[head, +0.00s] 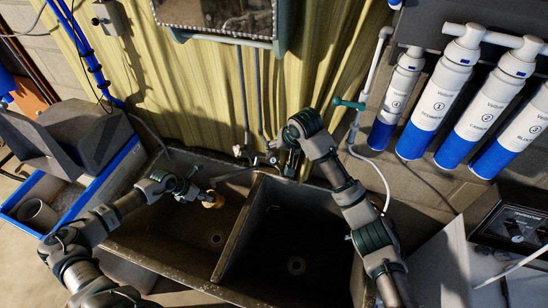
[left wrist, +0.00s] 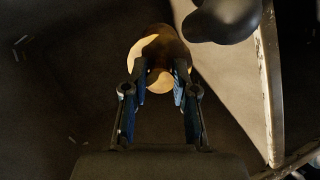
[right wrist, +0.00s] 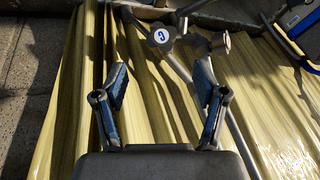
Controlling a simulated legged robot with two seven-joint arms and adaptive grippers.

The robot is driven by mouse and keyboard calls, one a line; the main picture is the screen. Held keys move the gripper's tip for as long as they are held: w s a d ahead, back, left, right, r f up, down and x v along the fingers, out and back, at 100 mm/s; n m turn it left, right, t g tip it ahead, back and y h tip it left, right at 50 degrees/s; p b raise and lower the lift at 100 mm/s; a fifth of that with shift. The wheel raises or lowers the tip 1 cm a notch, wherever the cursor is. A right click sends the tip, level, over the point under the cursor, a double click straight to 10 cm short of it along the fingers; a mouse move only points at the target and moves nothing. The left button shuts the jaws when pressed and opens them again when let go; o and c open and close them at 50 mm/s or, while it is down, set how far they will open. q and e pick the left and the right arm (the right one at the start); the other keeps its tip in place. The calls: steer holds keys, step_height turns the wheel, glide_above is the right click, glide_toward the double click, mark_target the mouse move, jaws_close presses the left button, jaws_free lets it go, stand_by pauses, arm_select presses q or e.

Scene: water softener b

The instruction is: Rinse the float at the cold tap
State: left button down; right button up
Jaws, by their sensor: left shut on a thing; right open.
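The float (head: 212,200) is a small yellow-orange piece in my left gripper (head: 197,193), above the left basin of the sink. In the left wrist view, both fingers (left wrist: 161,84) close on the near end of the float (left wrist: 158,50). The dark rounded spout (left wrist: 226,17) is to the float's upper right there, apart from it in the picture. My right gripper (right wrist: 160,85) is open and empty. The cold tap knob (right wrist: 161,37), with a blue C-like mark, shows beyond and between its fingertips. The head view shows the spout (head: 232,174) reaching over the left basin.
The double sink (head: 150,250) has a divider between its basins. A yellow corrugated sheet (head: 170,80) and pipes are behind. White-and-blue filter cartridges (head: 440,105) hang at right, near a green-handled valve (head: 349,104). A blue-edged container (head: 95,185) stands at left.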

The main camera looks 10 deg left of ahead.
mark_target(275, 157)
steer(key=x, duration=0.8)
steer(key=shift+w+a+f, duration=0.1)
steer(key=shift+a+f, duration=0.1)
steer(key=shift+a, duration=0.15)
steer(key=shift+w+a+f, duration=0.1)
steer(key=shift+f, duration=0.35)
steer(key=shift+d, duration=0.25)
